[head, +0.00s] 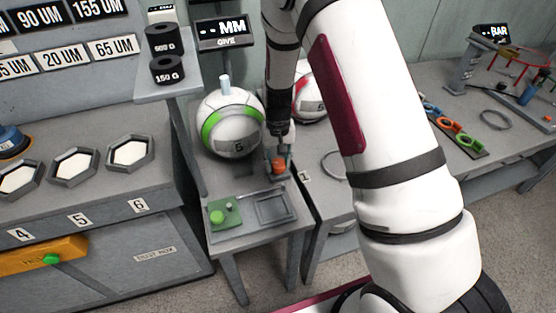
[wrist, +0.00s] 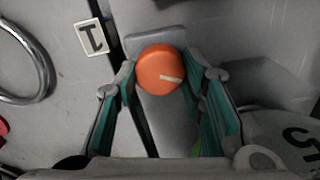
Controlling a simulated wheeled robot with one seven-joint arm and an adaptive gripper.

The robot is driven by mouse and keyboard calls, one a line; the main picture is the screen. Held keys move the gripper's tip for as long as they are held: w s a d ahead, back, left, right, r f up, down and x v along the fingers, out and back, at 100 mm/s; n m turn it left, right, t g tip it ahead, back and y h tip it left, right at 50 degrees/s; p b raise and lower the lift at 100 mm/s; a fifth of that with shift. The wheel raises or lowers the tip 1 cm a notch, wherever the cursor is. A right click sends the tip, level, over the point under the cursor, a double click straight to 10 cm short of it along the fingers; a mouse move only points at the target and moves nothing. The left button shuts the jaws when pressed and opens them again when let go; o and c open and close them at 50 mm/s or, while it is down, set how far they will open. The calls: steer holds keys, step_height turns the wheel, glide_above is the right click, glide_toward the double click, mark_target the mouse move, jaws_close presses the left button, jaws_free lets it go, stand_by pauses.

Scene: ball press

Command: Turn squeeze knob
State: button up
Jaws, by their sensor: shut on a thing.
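The squeeze knob is a round orange knob with a short white mark. It shows in the wrist view (wrist: 158,66) on a grey block, and in the head view (head: 278,166) in front of the ball marked 5. My gripper (wrist: 163,82) has its two teal-padded fingers on either side of the knob, shut on it. In the head view my gripper (head: 281,155) points down over the knob, and its fingers partly hide it. The white mark points to the right and slightly down in the wrist view.
A white and green ball (head: 229,125) stands just left of my gripper. A red and white ball (head: 309,94) is behind my arm. A green panel with a round button (head: 218,216) and a grey tray (head: 289,209) lie at the bench's front. A metal ring (wrist: 46,62) lies left.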

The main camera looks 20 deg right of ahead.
mark_target(278, 162)
steer(key=shift+m, duration=0.7)
steer(key=o, duration=1.1)
steer(key=shift+o, duration=0.2)
steer(key=shift+r, duration=0.1)
step_height(278, 162, up, 12)
